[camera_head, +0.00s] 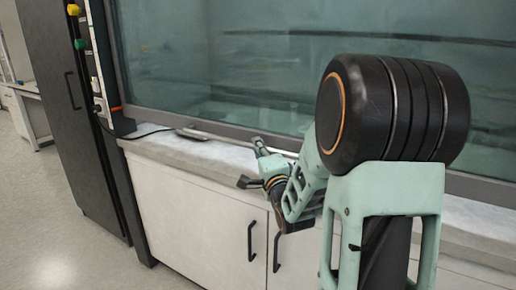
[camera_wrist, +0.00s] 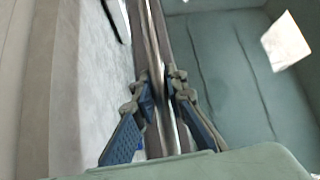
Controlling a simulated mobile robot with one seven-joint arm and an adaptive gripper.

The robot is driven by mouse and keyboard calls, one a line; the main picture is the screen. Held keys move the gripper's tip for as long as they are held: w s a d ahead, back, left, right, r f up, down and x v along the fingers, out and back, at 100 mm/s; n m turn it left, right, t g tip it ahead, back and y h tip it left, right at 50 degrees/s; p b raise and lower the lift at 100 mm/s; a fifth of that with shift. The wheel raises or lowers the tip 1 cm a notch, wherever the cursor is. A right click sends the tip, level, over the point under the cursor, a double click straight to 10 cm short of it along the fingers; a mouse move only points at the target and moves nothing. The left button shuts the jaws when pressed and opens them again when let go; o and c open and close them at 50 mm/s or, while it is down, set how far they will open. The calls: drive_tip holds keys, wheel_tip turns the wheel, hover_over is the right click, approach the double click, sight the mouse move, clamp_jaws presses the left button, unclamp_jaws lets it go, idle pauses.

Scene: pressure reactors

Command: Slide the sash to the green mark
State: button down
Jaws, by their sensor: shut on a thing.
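The sash (camera_head: 215,70) is a large tinted glass pane with a dark bottom rail, low over the bench ledge. A thin silver handle bar (camera_head: 215,136) runs along its lower edge. My gripper (camera_head: 260,146) is at that bar in the head view. In the wrist view my gripper (camera_wrist: 161,88) has its blue-padded fingers on both sides of the silver bar (camera_wrist: 153,45), shut on it. My arm hides part of the sash's lower right.
The pale ledge (camera_head: 180,150) runs below the sash, above white cupboards (camera_head: 185,215) with black handles. A tall dark cabinet (camera_head: 65,100) stands at the left. Yellow (camera_head: 73,10) and green (camera_head: 80,44) knobs are on the left post. The floor at left is clear.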

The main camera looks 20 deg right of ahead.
drive_tip(key=p, duration=1.9)
approach(258, 18)
drive_tip(key=w, duration=0.2)
drive_tip(key=w+a, duration=0.1)
drive_tip(key=w, duration=0.1)
drive_tip(key=shift+a+r, duration=0.15)
drive_tip(key=shift+r, duration=0.2)
drive_tip(key=shift+r, duration=0.1)
drive_tip(key=c, duration=2.4)
unclamp_jaws()
drive_tip(key=o, duration=0.5)
drive_tip(key=shift+c, duration=0.2)
wheel_tip(258, 18, down, 31)
drive_tip(key=b, duration=1.8)
drive_tip(key=shift+b, duration=0.4)
